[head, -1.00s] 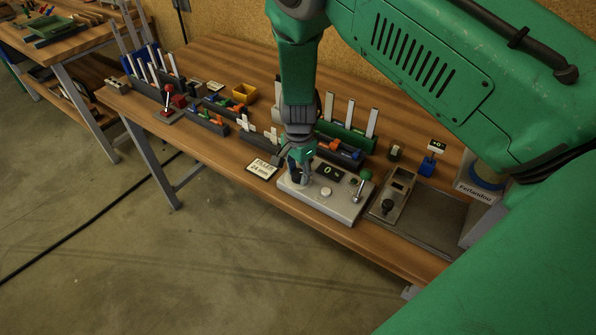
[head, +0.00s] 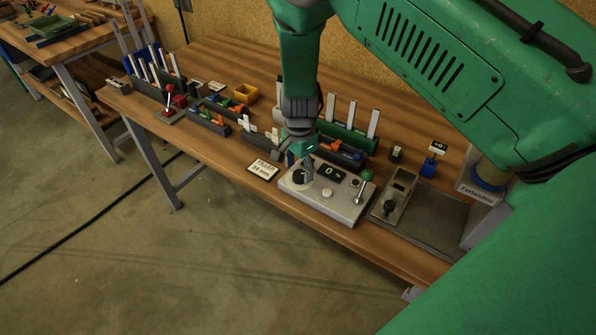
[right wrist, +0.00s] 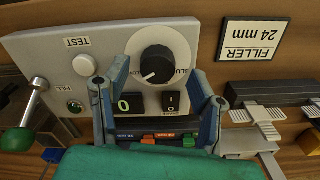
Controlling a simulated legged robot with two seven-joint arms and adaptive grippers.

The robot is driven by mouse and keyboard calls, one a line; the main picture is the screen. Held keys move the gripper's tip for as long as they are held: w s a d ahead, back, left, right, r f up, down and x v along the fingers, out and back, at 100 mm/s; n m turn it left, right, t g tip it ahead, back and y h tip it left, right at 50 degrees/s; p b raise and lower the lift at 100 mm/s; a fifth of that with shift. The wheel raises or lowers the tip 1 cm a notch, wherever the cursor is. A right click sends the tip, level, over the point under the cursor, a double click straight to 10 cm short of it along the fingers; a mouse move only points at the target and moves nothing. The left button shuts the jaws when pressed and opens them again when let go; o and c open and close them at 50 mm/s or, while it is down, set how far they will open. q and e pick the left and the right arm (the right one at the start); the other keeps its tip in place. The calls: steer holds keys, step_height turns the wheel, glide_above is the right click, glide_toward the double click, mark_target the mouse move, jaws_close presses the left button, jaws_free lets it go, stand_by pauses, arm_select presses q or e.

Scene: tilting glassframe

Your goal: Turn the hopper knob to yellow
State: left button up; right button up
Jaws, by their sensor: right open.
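A grey control box (head: 325,206) stands at the bench's front edge. It carries a round black knob (head: 298,177), seen larger in the right wrist view (right wrist: 157,65) with a white pointer line and small lettering around it that I cannot read. No yellow mark shows on it. A second black knob (head: 388,207) sits on a metal unit to the right; I cannot tell which is the hopper knob. My right gripper (head: 304,162) is open just above the box, its fingers (right wrist: 162,85) apart on either side of the first knob in the wrist view. My left gripper is not visible.
The box also bears a display reading 0 (head: 331,171), a white button (head: 326,193) and a green-balled lever (head: 365,175). A filler sign (head: 263,170) lies left of it. Racks (head: 350,135) stand behind. Open floor lies in front.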

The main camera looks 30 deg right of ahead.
mark_target(298, 173)
step_height(298, 173, up, 10)
stand_by(0.3)
steer(key=shift+w+r, duration=0.1)
stand_by(0.4)
